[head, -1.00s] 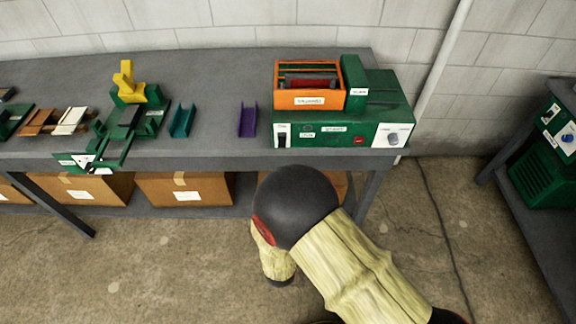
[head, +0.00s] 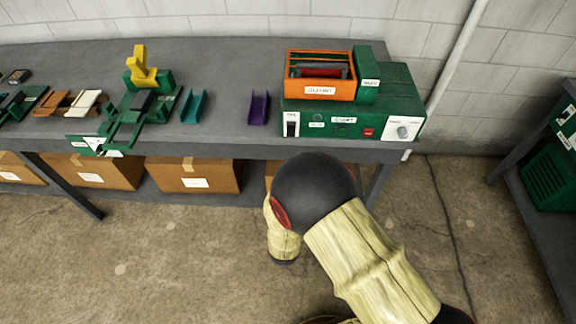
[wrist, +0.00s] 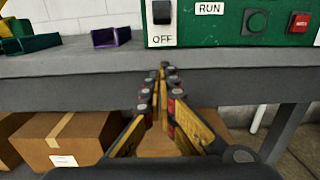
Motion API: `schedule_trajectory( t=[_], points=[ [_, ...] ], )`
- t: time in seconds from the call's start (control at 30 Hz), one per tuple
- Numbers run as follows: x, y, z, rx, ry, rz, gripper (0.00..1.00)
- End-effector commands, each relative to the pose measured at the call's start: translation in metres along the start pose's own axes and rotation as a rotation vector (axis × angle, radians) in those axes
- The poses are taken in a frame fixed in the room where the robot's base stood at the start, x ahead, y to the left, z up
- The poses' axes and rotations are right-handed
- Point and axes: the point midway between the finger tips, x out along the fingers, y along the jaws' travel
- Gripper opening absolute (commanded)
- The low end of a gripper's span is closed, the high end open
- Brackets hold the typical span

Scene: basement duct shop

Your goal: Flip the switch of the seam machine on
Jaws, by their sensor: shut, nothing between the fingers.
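The seam machine (head: 350,121) is a green box with an orange-framed top section, at the right end of the grey bench. Its switch (head: 291,124) is a dark and white rocker at the left of the front panel. In the wrist view the switch (wrist: 162,14) is cut by the top edge, with an OFF label below it. I cannot tell which way it is set. My gripper (wrist: 163,68) is shut and empty, below the switch at about the bench edge's height in the picture, apart from the panel. My gripper is hidden in the head view.
A RUN label, a green button (wrist: 256,21) and a red button (wrist: 300,22) sit right of the switch. A purple channel (head: 259,108) and a teal channel (head: 194,106) lie left of the machine. Cardboard boxes (head: 193,176) stand under the bench (head: 226,75).

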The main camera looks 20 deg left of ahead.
Motion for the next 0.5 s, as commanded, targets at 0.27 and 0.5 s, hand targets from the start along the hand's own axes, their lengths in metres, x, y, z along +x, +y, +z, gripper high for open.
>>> schedule_trajectory(
  t=[0.27,0.5],
  points=[
    [0.056,-0.001,-0.002,0.002,-0.002,-0.002,0.00],
    [0.070,0.000,0.017,0.001,-0.001,0.000,0.00]
  ],
)
